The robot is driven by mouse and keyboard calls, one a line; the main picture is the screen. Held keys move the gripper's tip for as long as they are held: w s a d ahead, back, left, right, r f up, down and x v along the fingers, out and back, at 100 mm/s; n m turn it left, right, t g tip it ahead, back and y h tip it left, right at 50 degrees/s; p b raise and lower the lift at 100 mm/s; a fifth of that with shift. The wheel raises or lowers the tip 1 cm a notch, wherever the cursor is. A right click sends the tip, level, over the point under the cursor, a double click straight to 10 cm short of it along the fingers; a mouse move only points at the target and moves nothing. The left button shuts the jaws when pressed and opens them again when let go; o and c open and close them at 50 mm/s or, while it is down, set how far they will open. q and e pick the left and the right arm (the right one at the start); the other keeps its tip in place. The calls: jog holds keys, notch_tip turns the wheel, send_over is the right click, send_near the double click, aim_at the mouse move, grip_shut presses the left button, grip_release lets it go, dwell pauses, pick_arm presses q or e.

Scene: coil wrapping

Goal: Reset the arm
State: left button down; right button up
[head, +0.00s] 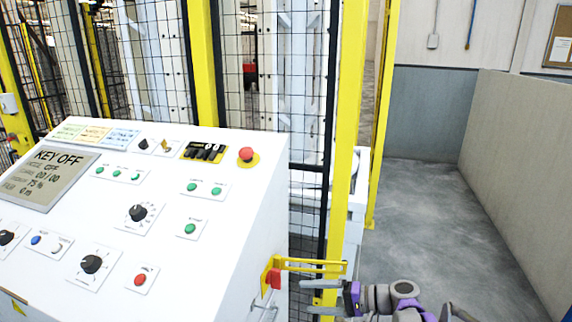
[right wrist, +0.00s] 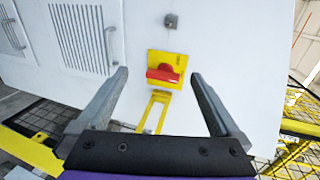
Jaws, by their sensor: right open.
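My right arm comes in at the lower right of the head view. Its gripper (head: 310,297) is beside the right side of the white control console (head: 235,215). In the right wrist view the gripper (right wrist: 159,76) is open, its two grey fingers apart with nothing held. Between and beyond the fingertips is a red rotary handle (right wrist: 163,75) on a yellow plate (right wrist: 172,58), fixed to the console's side. The handle also shows in the head view (head: 274,278), just left of the fingers. A yellow hinged bracket (right wrist: 153,110) hangs below the plate. My left gripper is not in view.
The console top carries a screen reading KEY OFF (head: 50,178), knobs, green buttons and a red mushroom button (head: 246,154). Behind stand a black mesh fence (head: 305,120) and yellow posts (head: 345,150). Open grey floor (head: 425,205) lies at right, bounded by a low partition (head: 520,170).

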jog(key=s+r+n+h+p, duration=0.15)
jog(key=s+h, duration=0.25)
jog(key=s, duration=0.4)
jog(key=s+r+h+p, duration=0.1)
jog(key=s+h+p, duration=0.2)
jog(key=s, duration=0.6)
jog(key=s+d+n+h+p, duration=0.2)
jog(key=s+d+h+p, duration=0.2)
jog(key=s, duration=0.9)
jog(key=d+h, duration=0.3)
jog(key=d, duration=0.2)
jog(key=shift+s+d+f+t, duration=0.15)
jog(key=shift+s+d+t, duration=0.05)
jog(key=shift+t, duration=0.2)
